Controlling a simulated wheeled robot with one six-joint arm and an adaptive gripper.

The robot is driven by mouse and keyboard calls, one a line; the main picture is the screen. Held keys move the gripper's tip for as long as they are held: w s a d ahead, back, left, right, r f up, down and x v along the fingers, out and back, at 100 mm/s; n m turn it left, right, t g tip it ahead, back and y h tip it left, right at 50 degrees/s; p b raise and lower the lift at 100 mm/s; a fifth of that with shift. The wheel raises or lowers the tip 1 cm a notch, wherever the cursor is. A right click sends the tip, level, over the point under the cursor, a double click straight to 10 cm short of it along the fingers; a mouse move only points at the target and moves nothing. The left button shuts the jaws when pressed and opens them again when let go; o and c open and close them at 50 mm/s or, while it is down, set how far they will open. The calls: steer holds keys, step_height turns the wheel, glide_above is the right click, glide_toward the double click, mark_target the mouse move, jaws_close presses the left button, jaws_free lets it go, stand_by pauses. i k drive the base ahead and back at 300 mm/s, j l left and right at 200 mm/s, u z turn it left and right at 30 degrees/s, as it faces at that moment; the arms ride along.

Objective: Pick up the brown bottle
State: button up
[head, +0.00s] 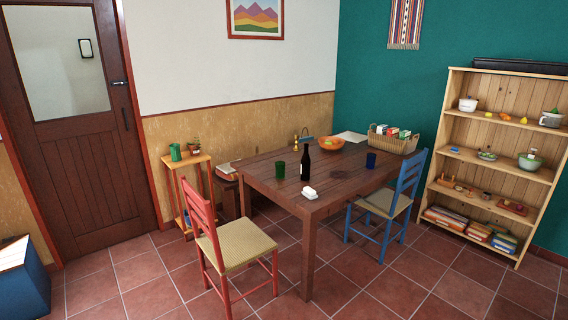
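A dark brown, nearly black bottle (305,164) stands upright on the wooden table (262,182), near the table's left half. A green cup (280,170) stands just to its left, and a small white object (309,192) lies in front of it near the table's front corner. The bottle's neck overlaps the view of the table behind it. My gripper does not show in the head view.
An orange bowl (332,143), a blue cup (371,160) and a basket of packets (393,140) share the table. A red chair (236,243) stands at the front left, a blue chair (385,204) at the right. Tiled floor (365,288) in front is open.

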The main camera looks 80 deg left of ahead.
mark_target(305, 162)
steer(key=u, duration=2.1)
